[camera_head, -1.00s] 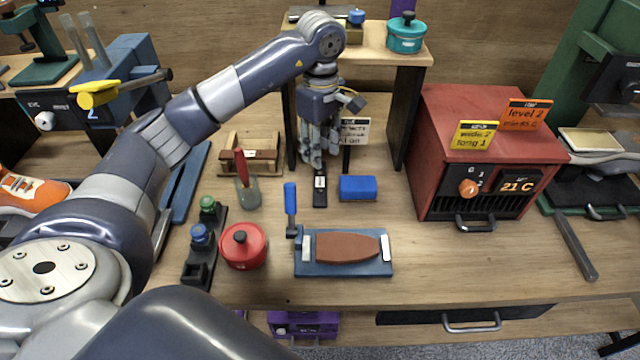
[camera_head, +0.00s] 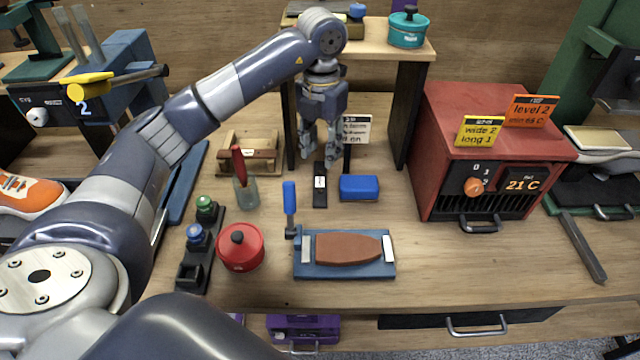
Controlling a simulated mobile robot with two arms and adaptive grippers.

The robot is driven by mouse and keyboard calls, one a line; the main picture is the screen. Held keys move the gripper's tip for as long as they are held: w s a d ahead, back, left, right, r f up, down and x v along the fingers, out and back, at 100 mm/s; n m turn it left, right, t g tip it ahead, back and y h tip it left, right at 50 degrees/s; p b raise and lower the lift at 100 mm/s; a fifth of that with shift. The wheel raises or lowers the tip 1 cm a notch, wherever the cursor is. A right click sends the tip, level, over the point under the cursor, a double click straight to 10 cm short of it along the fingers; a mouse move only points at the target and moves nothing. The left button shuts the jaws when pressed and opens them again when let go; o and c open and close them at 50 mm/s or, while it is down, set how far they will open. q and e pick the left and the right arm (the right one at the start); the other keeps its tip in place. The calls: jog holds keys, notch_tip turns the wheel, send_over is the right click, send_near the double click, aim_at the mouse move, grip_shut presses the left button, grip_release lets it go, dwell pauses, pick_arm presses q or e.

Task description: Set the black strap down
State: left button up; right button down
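The black strap (camera_head: 320,192) with a white label lies on the wooden table, left of the blue block. My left gripper (camera_head: 320,160) points down just above the strap's far end. Its fingers are spread to either side, with a gap between them, and it looks open. The strap's far end is close to the fingertips, and I cannot tell whether they touch it. My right gripper is not in view.
A blue block (camera_head: 359,187) and a sign (camera_head: 356,130) stand close by on the right. A blue-handled clamp board (camera_head: 345,268), a red pot (camera_head: 240,248) and a red heater box (camera_head: 480,160) are around. Clear table lies right of the board.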

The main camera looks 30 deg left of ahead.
pick_arm(q)
jog(key=n, duration=0.6)
send_over(320, 190)
notch_tip(320, 190, down, 6)
jog(key=shift+w+r, duration=0.1)
jog(key=shift+w, duration=0.05)
jog(key=f, duration=0.1)
jog(key=f+p, duration=0.1)
jog(key=f, duration=0.2)
jog(key=shift+s+f, duration=0.15)
jog(key=shift+s, duration=0.15)
jog(key=shift+f, duration=0.5)
jog(key=c, duration=0.9)
jog(key=shift+o, duration=0.2)
jog(key=shift+w, duration=0.1)
